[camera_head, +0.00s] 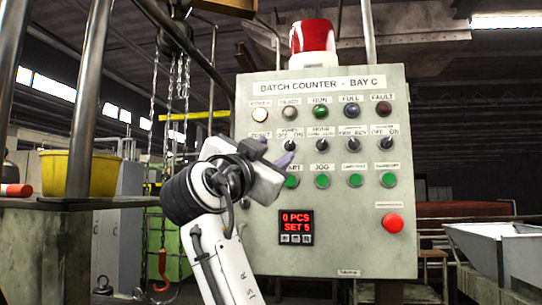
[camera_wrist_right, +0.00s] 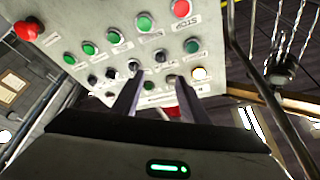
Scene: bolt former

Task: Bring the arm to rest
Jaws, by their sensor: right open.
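My right arm (camera_head: 225,262) rises from the lower middle of the head view. Its gripper (camera_head: 281,152) is in front of the left part of the grey control panel (camera_head: 347,235). In the right wrist view the two dark fingers of this gripper (camera_wrist_right: 162,90) stand apart with nothing between them. The panel shows behind them, tilted in that view. I cannot tell the exact gap between the fingertips and the panel. The gripper hides part of the left switch column and the button under it. My left gripper is not in view.
The panel has lamps, black selector switches, green buttons and a red button (camera_head: 392,223). Its display (camera_head: 296,227) reads 0 PCS, SET 5. A red beacon (camera_head: 312,37) tops it. Chains and a red hook (camera_head: 161,268) hang left. A metal hopper (camera_head: 497,248) stands right.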

